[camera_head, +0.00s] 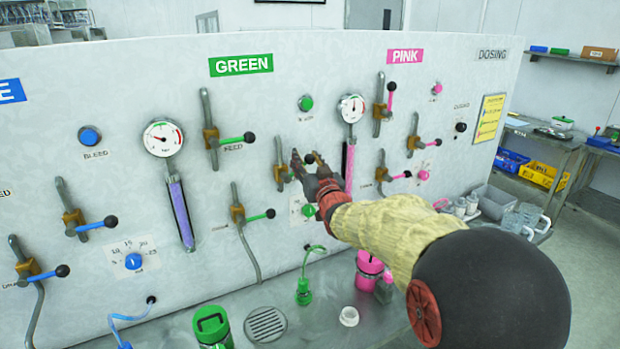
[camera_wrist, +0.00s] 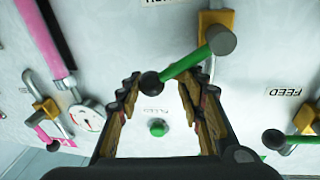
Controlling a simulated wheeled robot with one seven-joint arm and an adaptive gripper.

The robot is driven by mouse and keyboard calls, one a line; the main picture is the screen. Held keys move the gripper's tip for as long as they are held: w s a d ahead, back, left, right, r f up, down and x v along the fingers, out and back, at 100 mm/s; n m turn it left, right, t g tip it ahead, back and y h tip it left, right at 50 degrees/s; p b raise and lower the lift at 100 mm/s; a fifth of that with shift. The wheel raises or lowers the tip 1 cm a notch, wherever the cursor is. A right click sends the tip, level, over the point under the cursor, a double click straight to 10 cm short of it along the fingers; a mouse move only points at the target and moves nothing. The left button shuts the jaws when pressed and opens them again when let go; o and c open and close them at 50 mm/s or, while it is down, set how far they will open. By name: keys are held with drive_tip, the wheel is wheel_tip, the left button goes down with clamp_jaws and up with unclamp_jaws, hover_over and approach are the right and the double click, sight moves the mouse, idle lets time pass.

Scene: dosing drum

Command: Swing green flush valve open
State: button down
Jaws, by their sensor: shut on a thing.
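The green flush valve has a brass body (camera_head: 281,174) on a grey pipe, in the middle of the panel under the GREEN sign (camera_head: 241,65). Its body also shows at the top of the wrist view (camera_wrist: 215,20). Its green lever (camera_wrist: 190,63) slants from the grey pivot to a black ball end. My gripper (camera_head: 305,168) is at this lever, in front of the panel. In the wrist view my gripper (camera_wrist: 165,88) has its fingers on either side of the lever's ball end and is shut on it. In the head view my fingers partly hide the lever.
The green feed valve (camera_head: 211,137) is at upper left, and another green-lever valve (camera_head: 238,214) is at lower left. A gauge (camera_head: 351,108) and pink valves are at right.

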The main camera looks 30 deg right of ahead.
drive_tip(key=a+n+b, duration=0.1)
drive_tip(key=n+b, duration=0.2)
drive_tip(key=b, duration=0.1)
drive_tip(key=shift+a+f+n+y, duration=0.3)
drive_tip(key=shift+a+f+n, duration=0.05)
drive_tip(key=shift+a+n, duration=0.05)
drive_tip(key=shift+a+r+n+t+y+b, duration=0.2)
drive_tip(key=shift+a+r+n+b, duration=0.15)
drive_tip(key=shift+n+b, duration=0.4)
drive_tip(key=shift+a+r+n+t+y+b, duration=0.1)
drive_tip(key=shift+a+r+n+t+b, duration=0.2)
drive_tip(key=shift+n+b, duration=0.45)
drive_tip(key=c, duration=1.4)
unclamp_jaws()
drive_tip(key=o, duration=0.3)
drive_tip(key=shift+w+r, duration=0.1)
drive_tip(key=shift+r, duration=0.4)
drive_tip(key=shift+r, duration=0.1)
